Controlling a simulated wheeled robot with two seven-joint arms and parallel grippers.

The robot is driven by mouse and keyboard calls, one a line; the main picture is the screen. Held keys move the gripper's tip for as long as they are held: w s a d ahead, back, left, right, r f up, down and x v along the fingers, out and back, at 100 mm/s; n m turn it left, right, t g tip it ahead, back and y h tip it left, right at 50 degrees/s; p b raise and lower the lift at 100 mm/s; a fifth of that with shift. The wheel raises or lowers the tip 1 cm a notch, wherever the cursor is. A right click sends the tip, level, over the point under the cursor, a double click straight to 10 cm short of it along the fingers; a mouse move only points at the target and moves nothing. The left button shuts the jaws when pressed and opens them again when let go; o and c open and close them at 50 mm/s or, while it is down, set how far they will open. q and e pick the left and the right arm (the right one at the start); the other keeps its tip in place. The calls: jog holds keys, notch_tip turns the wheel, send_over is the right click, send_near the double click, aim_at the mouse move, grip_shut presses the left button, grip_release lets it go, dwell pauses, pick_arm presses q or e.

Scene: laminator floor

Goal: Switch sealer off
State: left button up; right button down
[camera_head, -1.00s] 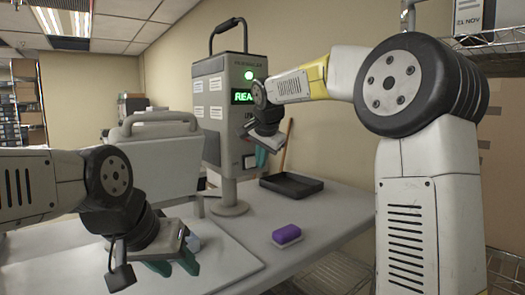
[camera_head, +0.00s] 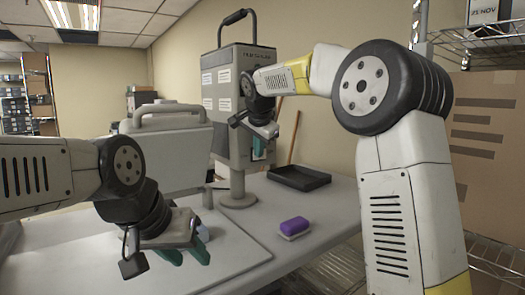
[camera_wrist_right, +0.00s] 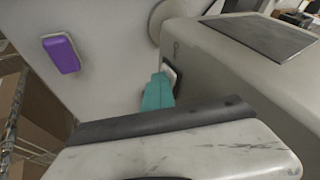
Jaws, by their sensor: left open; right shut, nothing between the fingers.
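The sealer (camera_head: 215,110) is a grey upright machine with a top handle, standing on a round foot on the table. Its front also shows at the right of the wrist view (camera_wrist_right: 225,65). No green light or lit text shows on it; my right arm covers part of its upper front. My right gripper (camera_wrist_right: 158,92) is shut and empty, its teal fingertips at a small pale switch (camera_wrist_right: 170,76) on the sealer's side, touching or very close. In the head view the right gripper (camera_head: 258,147) hangs at the sealer's right side. My left gripper (camera_head: 184,254) is open and empty above the table.
A purple and white sponge (camera_head: 294,227) lies on the table (camera_head: 330,215) near its right edge. A black tray (camera_head: 299,178) sits behind it. A grey machine with a handle (camera_head: 165,152) stands at left. A wire shelf with cardboard boxes (camera_head: 490,150) is at right.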

jog(key=shift+w+d, duration=0.1)
jog(key=shift+w, duration=0.1)
jog(key=shift+w+d, duration=0.1)
jog(key=shift+d, duration=0.25)
jog(key=shift+w+d, duration=0.15)
jog(key=shift+d, duration=0.2)
pick_arm(q)
jog(key=shift+w, duration=0.1)
